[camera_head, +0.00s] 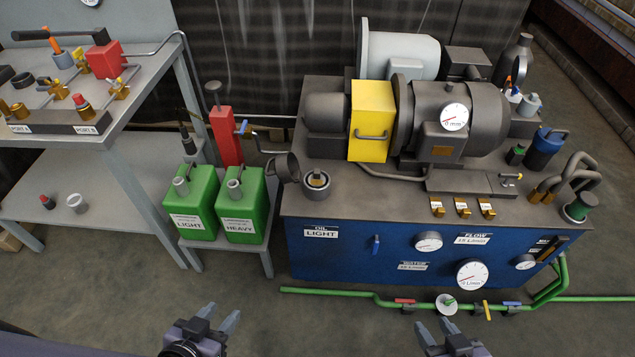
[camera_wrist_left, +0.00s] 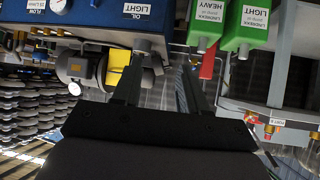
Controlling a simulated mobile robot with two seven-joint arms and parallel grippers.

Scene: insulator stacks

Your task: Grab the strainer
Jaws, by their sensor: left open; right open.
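A round grey filler neck (camera_head: 317,187) stands at the left front corner of the blue tank's top. A small light-coloured part shows inside it; I cannot tell for sure that this is the strainer. A dark open cup-shaped piece (camera_head: 287,167), perhaps its tilted lid, is just left of it. My left gripper (camera_head: 219,315) is open and empty, low in front of the green cans and well short of the tank. It also shows in the left wrist view (camera_wrist_left: 160,75), fingers apart. My right gripper (camera_head: 436,328) is open and empty, in front of the tank's lower pipe.
The blue tank (camera_head: 340,262) carries motors and a yellow guard (camera_head: 371,120). Two green oil cans (camera_head: 243,205) stand on a low stand left of it. A green pipe (camera_head: 335,292) with valves runs along the tank's front. A grey workbench (camera_head: 140,90) is at left. Open floor lies in front.

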